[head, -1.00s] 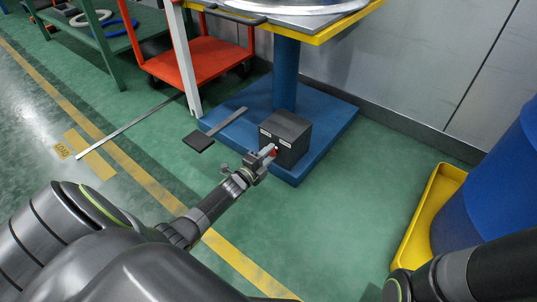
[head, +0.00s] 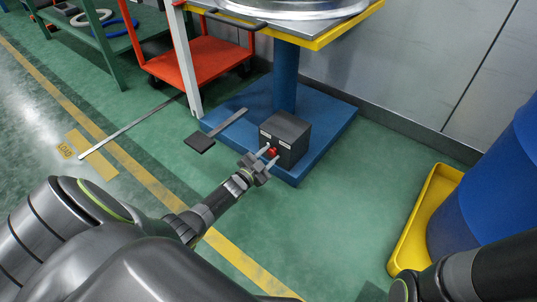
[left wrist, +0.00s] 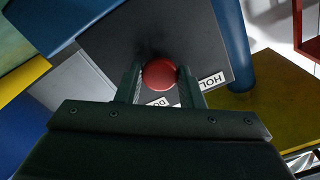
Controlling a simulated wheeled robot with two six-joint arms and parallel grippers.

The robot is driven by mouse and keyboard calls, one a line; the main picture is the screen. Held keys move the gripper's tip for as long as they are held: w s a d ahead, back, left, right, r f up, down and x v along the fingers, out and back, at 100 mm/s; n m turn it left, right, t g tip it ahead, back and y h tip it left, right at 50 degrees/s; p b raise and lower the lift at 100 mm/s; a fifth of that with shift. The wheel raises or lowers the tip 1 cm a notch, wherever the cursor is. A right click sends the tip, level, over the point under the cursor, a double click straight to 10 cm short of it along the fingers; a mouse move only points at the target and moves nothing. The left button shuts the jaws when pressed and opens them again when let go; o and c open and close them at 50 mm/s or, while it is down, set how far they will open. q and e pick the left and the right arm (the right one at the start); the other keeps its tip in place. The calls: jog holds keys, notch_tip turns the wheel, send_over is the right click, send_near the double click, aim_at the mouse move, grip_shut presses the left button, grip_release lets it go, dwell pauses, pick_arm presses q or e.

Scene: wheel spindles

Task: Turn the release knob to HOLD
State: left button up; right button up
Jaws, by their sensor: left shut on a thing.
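The red release knob (head: 272,151) sits on the front of a dark box (head: 287,137), which stands on the blue base of a pedestal. The box carries two small white labels. In the left wrist view the knob (left wrist: 160,73) lies between the two fingers of my left gripper (left wrist: 160,82), which is shut on it. One label (left wrist: 211,81) there reads HOLD; the other (left wrist: 158,102) is partly hidden by the gripper. My left gripper (head: 269,158) reaches the box from the lower left. I cannot tell which label the knob points to. My right gripper is out of view.
A blue base plate (head: 330,125) and a flat dark pedal (head: 200,143) lie around the box. A red cart (head: 205,62) stands behind. A yellow tray (head: 415,225) with a blue drum (head: 490,190) is at the right. Green floor in front is clear.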

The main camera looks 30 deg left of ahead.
pick_arm(q)
jog(key=n, duration=0.3)
jog(key=shift+n, duration=0.3)
jog(key=shift+f+n+p, duration=0.1)
jog(key=shift+n+p, duration=0.35)
jog(key=shift+n, duration=1.15)
jog(key=o, duration=1)
jog(key=shift+s, duration=0.15)
